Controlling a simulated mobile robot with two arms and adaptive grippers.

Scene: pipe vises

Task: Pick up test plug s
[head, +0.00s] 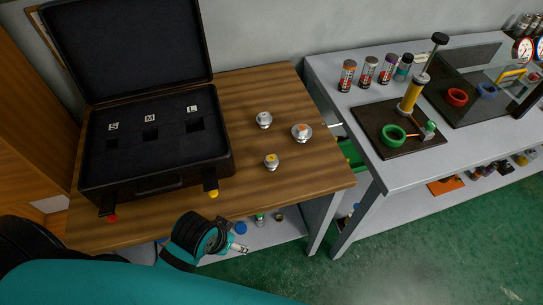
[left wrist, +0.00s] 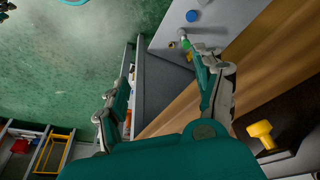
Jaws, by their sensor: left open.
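Three silver test plugs stand on the wooden table (head: 245,190) in the head view. One is at the back (head: 264,120), a wider one is at the right (head: 301,132), and one is at the front (head: 271,161). Their tops carry small coloured marks, too small to read, so I cannot tell for certain which is s. My left gripper (head: 236,240) is low by the table's front edge, short of the front plug and apart from it. In the left wrist view its two fingers (left wrist: 158,85) are spread with nothing between them. My right gripper is not in view.
An open black case (head: 160,180) with slots marked S, M and L stands left of the plugs; its yellow latch (head: 212,194) juts forward. A grey workbench (head: 350,65) with a pump and jars stands right. A blue cap (head: 241,228) lies on the lower shelf.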

